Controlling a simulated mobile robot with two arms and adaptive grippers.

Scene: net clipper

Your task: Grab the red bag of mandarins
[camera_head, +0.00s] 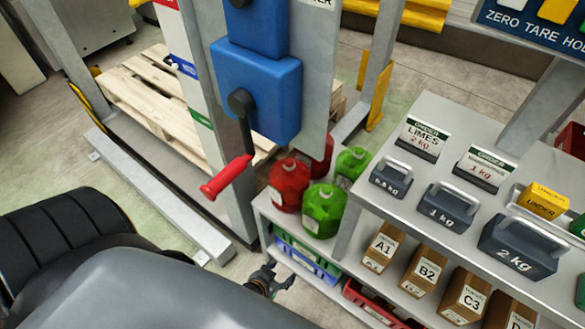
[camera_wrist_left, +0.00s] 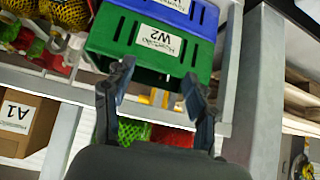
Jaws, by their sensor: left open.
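Two red rounded, net-like bags stand on the shelf unit's upper level in the head view: a front one (camera_head: 288,186) with a pale label and another (camera_head: 322,158) partly hidden behind the grey panel. Their contents cannot be made out. My left gripper (camera_head: 273,281) is low beside the shelf unit, below the bags. In the left wrist view, which is upside down, its two fingers (camera_wrist_left: 157,82) are apart, with nothing between them, in front of a green crate (camera_wrist_left: 150,42). A red patch (camera_wrist_left: 172,137) shows behind the gripper's base. My right gripper is not in view.
Two green bags (camera_head: 323,211) (camera_head: 353,164) stand beside the red ones. Green and blue crates (camera_head: 309,262) sit on the lower level. A table (camera_head: 420,212) with weights adjoins at right, boxes (camera_head: 381,248) below it. A red-handled lever (camera_head: 228,178) sticks out above left.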

